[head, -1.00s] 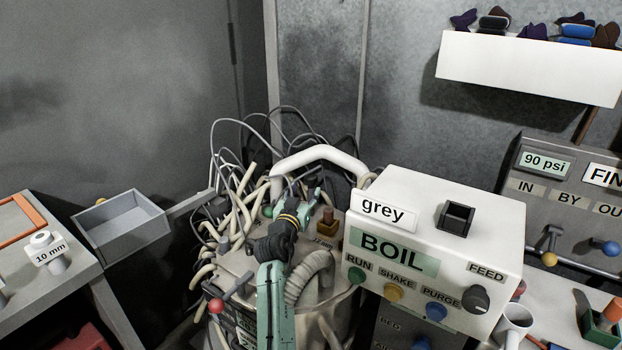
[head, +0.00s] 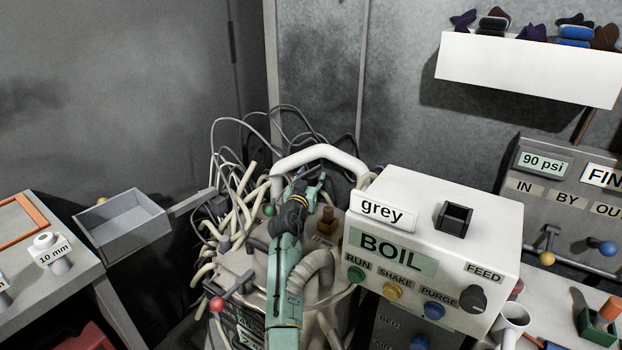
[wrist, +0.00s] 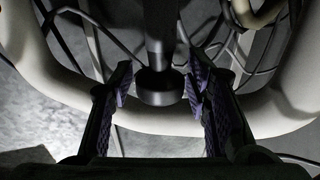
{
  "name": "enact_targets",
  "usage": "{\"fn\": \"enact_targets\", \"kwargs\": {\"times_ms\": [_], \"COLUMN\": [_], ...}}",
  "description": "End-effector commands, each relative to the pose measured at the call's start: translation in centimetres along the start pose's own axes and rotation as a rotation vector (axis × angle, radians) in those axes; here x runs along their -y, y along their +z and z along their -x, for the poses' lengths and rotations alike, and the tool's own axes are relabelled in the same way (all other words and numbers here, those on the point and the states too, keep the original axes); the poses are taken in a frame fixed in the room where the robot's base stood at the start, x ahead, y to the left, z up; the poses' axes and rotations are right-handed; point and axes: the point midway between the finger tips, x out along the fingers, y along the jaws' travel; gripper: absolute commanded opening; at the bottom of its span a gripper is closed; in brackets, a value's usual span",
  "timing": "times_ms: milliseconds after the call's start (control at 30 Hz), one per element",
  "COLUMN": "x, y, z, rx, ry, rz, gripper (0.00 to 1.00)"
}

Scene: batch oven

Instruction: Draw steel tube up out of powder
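In the wrist view a dark metal tube (wrist: 158,45) comes down from the top edge and ends in a wider round collar or foot. I take it to be the steel tube. My gripper (wrist: 160,88) is open, with one purple-padded finger on each side of that wide part and a narrow dark gap on both sides. In the head view my gripper (head: 312,188) is over the lid of a round metal vessel (head: 238,262), by the thick white arched pipe (head: 318,152). I cannot make out the tube there. No powder is visible.
Many loose cables and hoses (head: 235,190) crowd the vessel's left and back. A white BOIL control box (head: 440,220) stands close on the right. A red-knobbed lever (head: 217,304) is at the vessel's front left. A grey open bin (head: 122,222) is farther left.

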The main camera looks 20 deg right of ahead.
Motion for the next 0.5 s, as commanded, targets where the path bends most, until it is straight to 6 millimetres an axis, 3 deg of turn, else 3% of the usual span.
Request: {"fn": "enact_targets", "kwargs": {"times_ms": [500], "x": [0.02], "y": [0.01], "z": [0.03], "rx": [0.000], "ry": [0.000], "rz": [0.000], "gripper": [0.07]}}
